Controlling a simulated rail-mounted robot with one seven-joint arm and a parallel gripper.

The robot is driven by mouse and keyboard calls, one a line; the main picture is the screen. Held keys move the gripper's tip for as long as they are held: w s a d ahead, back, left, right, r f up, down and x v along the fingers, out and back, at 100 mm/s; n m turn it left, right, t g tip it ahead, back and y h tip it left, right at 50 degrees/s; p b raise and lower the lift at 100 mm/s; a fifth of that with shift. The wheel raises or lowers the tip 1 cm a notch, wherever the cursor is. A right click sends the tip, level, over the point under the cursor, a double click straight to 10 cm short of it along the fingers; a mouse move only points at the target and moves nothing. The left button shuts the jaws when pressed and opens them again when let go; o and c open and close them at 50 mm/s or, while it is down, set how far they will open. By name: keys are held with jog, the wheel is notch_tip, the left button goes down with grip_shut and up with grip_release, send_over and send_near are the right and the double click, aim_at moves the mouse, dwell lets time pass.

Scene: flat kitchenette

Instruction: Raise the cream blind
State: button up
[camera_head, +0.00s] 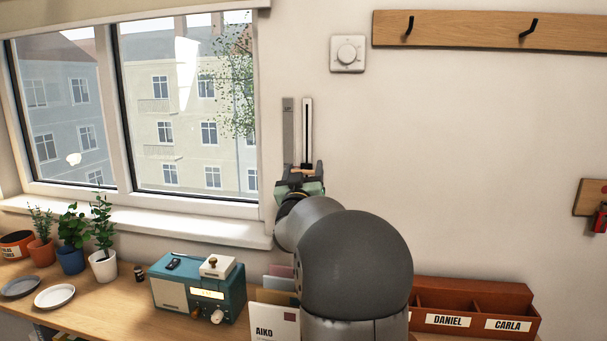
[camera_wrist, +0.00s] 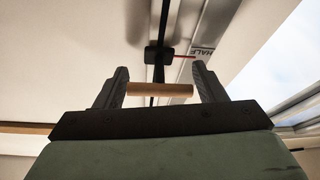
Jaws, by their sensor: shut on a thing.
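A cream band (camera_head: 150,10) runs along the top of the window; I cannot tell whether it is the blind or its casing. A wall slider track (camera_head: 306,130) with a dark slot stands right of the window, beside a grey marked strip (camera_head: 288,135). My gripper (camera_head: 303,171) is at the track's lower end. In the wrist view, my gripper (camera_wrist: 160,80) is shut on a wooden handle (camera_wrist: 160,90), which lies crosswise between the fingers. A black slider block (camera_wrist: 159,55) with a red pointer (camera_wrist: 185,57) shows beyond it, near the strip's HALF mark (camera_wrist: 203,51).
The window sill (camera_head: 140,212) is just left of my gripper. Below are a teal radio (camera_head: 200,290), potted plants (camera_head: 103,265) and a brown letter box (camera_head: 470,300). A round wall dial (camera_head: 347,53) and a hook rail (camera_head: 480,30) are above right.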

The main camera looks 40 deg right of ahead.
notch_tip(320, 180, up, 15)
jog(key=p, duration=0.3)
jog(key=shift+a+r+p, duration=0.1)
jog(key=shift+p, duration=0.2)
jog(key=shift+r, duration=0.1)
jog(key=o, duration=1.3)
jog(key=shift+o, duration=0.4)
jog(key=shift+f, duration=0.2)
jog(key=shift+s+a+f, duration=0.15)
jog(key=shift+a+f, duration=0.05)
jog(key=b+v, duration=0.4)
jog(key=v, duration=1.2)
jog(key=shift+s+a+b, duration=0.25)
jog(key=shift+b, duration=0.15)
